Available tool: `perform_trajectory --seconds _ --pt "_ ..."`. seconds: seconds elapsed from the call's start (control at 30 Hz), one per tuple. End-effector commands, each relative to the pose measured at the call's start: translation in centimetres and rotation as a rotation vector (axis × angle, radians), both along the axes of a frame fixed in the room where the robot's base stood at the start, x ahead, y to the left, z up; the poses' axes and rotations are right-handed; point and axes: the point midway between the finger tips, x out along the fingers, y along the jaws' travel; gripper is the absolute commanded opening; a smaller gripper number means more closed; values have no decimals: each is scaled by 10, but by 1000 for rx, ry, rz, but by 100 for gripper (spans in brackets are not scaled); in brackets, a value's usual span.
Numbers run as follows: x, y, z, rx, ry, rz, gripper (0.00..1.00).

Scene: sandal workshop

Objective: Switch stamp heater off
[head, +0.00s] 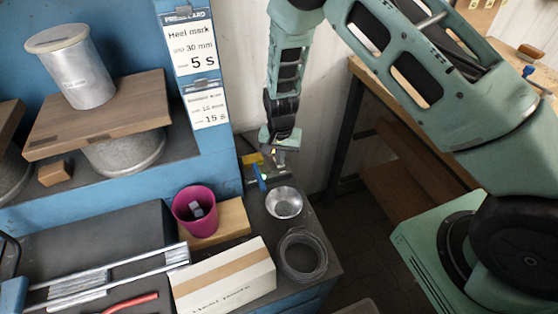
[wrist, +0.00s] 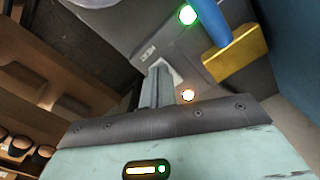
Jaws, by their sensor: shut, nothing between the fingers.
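My gripper (head: 279,152) is shut and empty, pointing down at the back of the dark bench beside the blue post. It also shows in the wrist view (wrist: 157,82), its fingers in front of a grey box face (wrist: 150,45) with a small label. I take this to be the stamp heater, though its whole shape is not visible. A green light (wrist: 188,15) glows on it, and a small whitish-orange light (wrist: 187,95) shows near my fingers. A pale part lies behind the fingertips; they hide much of it, and I cannot tell whether they touch it.
A blue handle (head: 262,178) and a yellow block (head: 252,159) are close to the left of my gripper. A metal bowl (head: 284,203), a wire coil (head: 302,256), a pink cup (head: 195,210) and a cardboard box (head: 222,284) crowd the bench in front.

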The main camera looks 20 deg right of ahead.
Motion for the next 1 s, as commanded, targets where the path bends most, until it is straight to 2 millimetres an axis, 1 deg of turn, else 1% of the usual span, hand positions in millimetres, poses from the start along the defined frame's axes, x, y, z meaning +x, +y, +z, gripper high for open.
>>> perform_trajectory --seconds 0.27,0.43,1.0 --pt "0 0 -5 0 0 0 0" --pt "0 0 -1 0 -1 0 0" --pt "0 0 42 0 -1 0 0"
